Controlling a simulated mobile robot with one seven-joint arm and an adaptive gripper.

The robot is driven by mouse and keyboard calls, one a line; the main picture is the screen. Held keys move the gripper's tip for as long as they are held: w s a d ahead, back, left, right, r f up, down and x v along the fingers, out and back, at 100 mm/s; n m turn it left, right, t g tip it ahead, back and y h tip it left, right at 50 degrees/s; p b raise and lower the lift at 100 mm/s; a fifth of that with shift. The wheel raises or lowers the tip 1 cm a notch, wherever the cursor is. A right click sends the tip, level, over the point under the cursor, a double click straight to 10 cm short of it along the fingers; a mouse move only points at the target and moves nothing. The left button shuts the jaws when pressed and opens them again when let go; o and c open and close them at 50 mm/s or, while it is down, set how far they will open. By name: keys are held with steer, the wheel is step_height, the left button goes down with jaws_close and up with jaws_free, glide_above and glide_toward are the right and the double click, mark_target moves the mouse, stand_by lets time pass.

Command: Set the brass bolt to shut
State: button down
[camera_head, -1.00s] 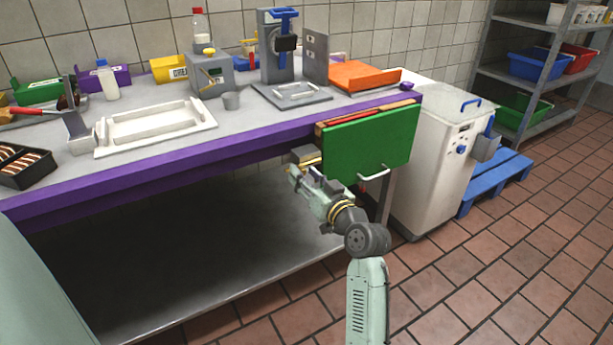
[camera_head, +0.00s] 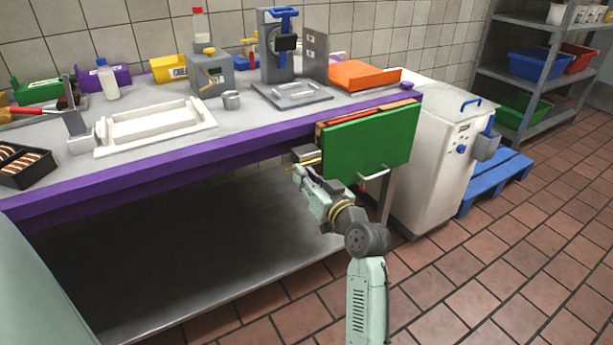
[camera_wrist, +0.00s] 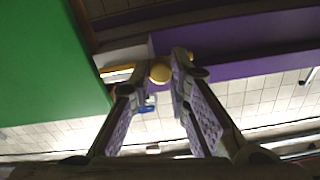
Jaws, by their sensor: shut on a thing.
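The brass bolt (camera_head: 308,162) is at the left end of the green board's rack, just under the purple table edge. In the wrist view its round brass knob (camera_wrist: 160,73) sits between my fingertips. My gripper (camera_head: 301,173) is shut on the knob, and the pads show on both sides of it in the wrist view. The bolt's body and its catch are mostly hidden, so I cannot tell how far it is slid.
A green board (camera_head: 370,145) hangs right beside my gripper, with a metal handle (camera_head: 374,174) low on its front. The purple-edged table (camera_head: 240,140) is above. A lower steel shelf (camera_head: 200,250) lies below. A white bin (camera_head: 430,165) stands to the right.

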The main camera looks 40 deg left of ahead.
mark_target(312, 163)
steer(key=w, duration=0.1)
steer(key=w+d+b, duration=0.1)
steer(key=w+b, duration=0.1)
steer(key=shift+w+d, duration=0.3)
steer(key=shift+w, duration=0.05)
steer(key=c, duration=1.5)
jaws_free()
steer(key=v, duration=1.2)
